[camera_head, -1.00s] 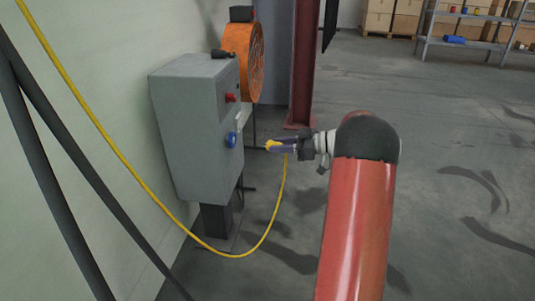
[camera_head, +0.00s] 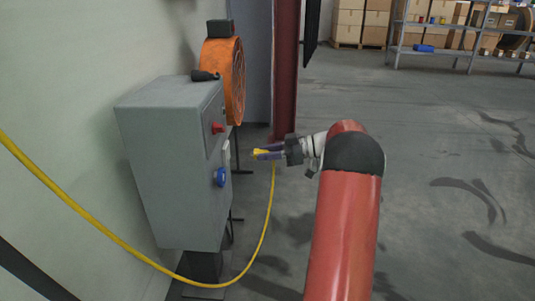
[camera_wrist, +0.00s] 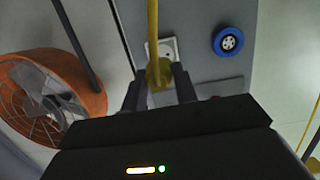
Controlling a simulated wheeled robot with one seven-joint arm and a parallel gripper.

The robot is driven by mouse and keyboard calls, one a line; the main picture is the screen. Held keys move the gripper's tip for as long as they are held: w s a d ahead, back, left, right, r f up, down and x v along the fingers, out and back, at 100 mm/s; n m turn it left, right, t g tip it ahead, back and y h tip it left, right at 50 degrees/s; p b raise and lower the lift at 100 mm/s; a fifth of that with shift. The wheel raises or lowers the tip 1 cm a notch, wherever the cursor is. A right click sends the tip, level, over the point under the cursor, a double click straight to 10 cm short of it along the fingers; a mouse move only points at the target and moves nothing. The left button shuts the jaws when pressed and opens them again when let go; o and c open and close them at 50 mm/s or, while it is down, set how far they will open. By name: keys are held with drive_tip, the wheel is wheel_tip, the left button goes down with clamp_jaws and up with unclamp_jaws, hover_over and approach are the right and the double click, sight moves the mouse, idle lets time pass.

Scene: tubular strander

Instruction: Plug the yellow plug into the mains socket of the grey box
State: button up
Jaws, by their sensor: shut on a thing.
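My gripper (camera_head: 268,153) is shut on the yellow plug (camera_head: 260,153), to the right of the grey box (camera_head: 160,170) and apart from it in the head view. In the wrist view the yellow plug (camera_wrist: 159,73) sits between my fingers, with its yellow cable running up the picture. The white mains socket (camera_wrist: 168,48) shows on the grey box just beyond the plug, partly hidden by plug and cable. In the head view the pale socket (camera_head: 226,152) is seen edge-on. A round blue socket (camera_wrist: 231,40) is beside it, also visible in the head view (camera_head: 219,177).
An orange fan (camera_head: 222,75) stands behind the grey box. A red button (camera_head: 217,127) and a black object (camera_head: 205,76) are on the box. The yellow cable (camera_head: 100,231) hangs in a loop before the box. A red column (camera_head: 285,75) stands behind my gripper.

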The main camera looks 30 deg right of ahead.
sight(254, 151)
drive_tip(key=shift+s, duration=0.1)
drive_tip(key=shift+r+x, duration=0.2)
drive_tip(key=shift+x, duration=0.75)
drive_tip(key=shift+r+x, duration=0.2)
drive_tip(key=shift+x, duration=0.8)
drive_tip(key=shift+r+x, duration=0.2)
drive_tip(key=shift+x, duration=0.75)
drive_tip(key=shift+r+x, duration=0.1)
drive_tip(key=shift+x, duration=0.45)
drive_tip(key=shift+r+x, duration=0.15)
drive_tip(key=shift+x, duration=0.45)
drive_tip(key=o, duration=1)
drive_tip(key=shift+o, duration=0.2)
drive_tip(key=shift+d, duration=0.1)
